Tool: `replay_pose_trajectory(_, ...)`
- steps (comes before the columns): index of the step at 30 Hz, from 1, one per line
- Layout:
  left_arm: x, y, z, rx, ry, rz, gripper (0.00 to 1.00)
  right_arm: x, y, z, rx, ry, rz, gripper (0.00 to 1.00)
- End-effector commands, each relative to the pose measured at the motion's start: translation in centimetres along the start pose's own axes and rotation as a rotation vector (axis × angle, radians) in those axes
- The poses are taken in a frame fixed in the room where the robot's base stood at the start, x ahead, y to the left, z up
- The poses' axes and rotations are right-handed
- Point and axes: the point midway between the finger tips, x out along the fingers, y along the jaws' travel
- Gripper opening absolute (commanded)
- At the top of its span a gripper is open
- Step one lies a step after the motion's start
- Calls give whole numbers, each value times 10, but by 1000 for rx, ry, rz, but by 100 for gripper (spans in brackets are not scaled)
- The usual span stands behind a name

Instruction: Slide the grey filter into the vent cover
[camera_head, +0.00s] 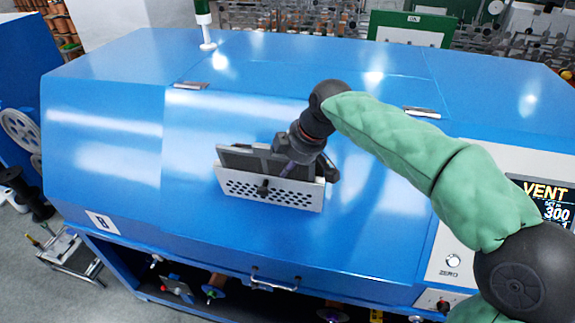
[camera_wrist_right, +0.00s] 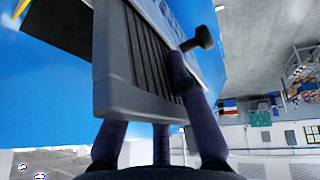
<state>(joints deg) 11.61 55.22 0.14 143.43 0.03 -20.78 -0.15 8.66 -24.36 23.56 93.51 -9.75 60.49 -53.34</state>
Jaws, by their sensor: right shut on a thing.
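The vent cover (camera_head: 240,187) is a silver perforated plate with a black knob (camera_head: 263,187), standing out from the sloped blue machine front in the head view. The grey filter (camera_head: 238,158), a flat frame with dark pleats, is at the cover's upper edge, just behind the perforated plate. My right gripper (camera_head: 297,160) is shut on the filter near its right end. In the right wrist view the filter's grey frame and pleats (camera_wrist_right: 140,50) are close between the gripper fingers (camera_wrist_right: 158,140), with the cover's knob (camera_wrist_right: 200,40) beside it. How deep the filter sits is hidden.
The blue machine (camera_head: 110,120) fills the middle, with hinges above the vent. A control panel with a VENT display (camera_head: 545,203) and a ZERO button (camera_head: 453,261) is at the right. A handle (camera_head: 274,284) is below. The blue surface left of the vent is clear.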

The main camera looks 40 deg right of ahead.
Motion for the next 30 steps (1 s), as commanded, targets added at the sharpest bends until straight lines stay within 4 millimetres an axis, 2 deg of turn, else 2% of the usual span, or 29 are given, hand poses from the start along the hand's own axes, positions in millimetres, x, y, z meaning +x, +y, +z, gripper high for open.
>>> replay_pose_trajectory(15, 6, -2, 0, 0, 0, 0, 40, 7, 0, 3, 1, 0, 0, 0)
replay_pose_trajectory(30, 2, -1, 0, 0, 0, 0, 40, 1, 1, 0, 0, 0, 0, 0)
